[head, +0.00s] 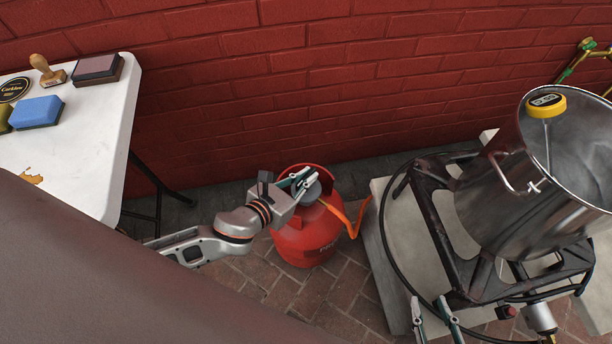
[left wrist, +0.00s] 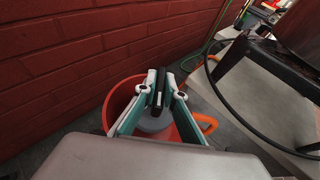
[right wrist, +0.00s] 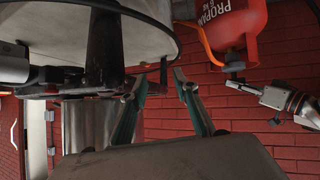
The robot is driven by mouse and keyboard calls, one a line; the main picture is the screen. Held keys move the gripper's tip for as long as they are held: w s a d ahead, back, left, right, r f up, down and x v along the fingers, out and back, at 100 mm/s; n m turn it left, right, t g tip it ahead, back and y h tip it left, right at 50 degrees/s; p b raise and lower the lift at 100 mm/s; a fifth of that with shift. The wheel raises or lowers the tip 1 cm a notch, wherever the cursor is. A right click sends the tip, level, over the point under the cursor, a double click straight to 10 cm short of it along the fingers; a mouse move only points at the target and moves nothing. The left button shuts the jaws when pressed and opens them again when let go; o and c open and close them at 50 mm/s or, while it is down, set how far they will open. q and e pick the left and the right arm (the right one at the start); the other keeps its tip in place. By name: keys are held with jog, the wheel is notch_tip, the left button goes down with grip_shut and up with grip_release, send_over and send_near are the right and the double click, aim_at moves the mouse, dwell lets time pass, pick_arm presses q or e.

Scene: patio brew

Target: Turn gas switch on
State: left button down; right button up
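A red propane tank (head: 308,240) stands on the brick floor near the wall, with a grey round regulator (head: 311,194) on top and an orange hose running from it. My left gripper (head: 298,183) is over the top of the tank. In the left wrist view its fingers (left wrist: 161,88) close in on both sides of a narrow black lever (left wrist: 158,96), which seems to be the gas switch, above the grey regulator (left wrist: 154,123). Which way the lever is turned is hard to tell. My right gripper (head: 430,309) is open and empty, low in front of the burner stand.
A dark burner stand (head: 433,215) with a big steel pot (head: 520,205) and yellow thermometer (head: 545,104) stands on pale blocks at the right. The orange hose (head: 350,220) runs toward it. A white table (head: 100,130) is at the left.

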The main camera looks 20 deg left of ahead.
pick_arm(q)
jog(key=shift+r+n+y+p, duration=0.15)
jog(key=shift+n+y+p, duration=0.25)
jog(key=shift+n+y, duration=0.15)
jog(key=shift+d+n+t+y+p, duration=0.15)
jog(key=shift+n+t+y+p, duration=0.15)
jog(key=shift+n+y+p, duration=0.6)
jog(key=shift+f+n+g+y, duration=0.1)
jog(key=shift+n+g+y, duration=0.2)
jog(key=shift+n+y, duration=1.05)
jog(key=shift+f+n+g+y, duration=0.1)
jog(key=shift+n+g+y, duration=0.2)
jog(key=shift+n+y, duration=1)
jog(key=shift+y, duration=0.4)
jog(key=c, duration=2.1)
grip_release()
jog(key=shift+a, duration=0.2)
jog(key=shift+c, duration=0.2)
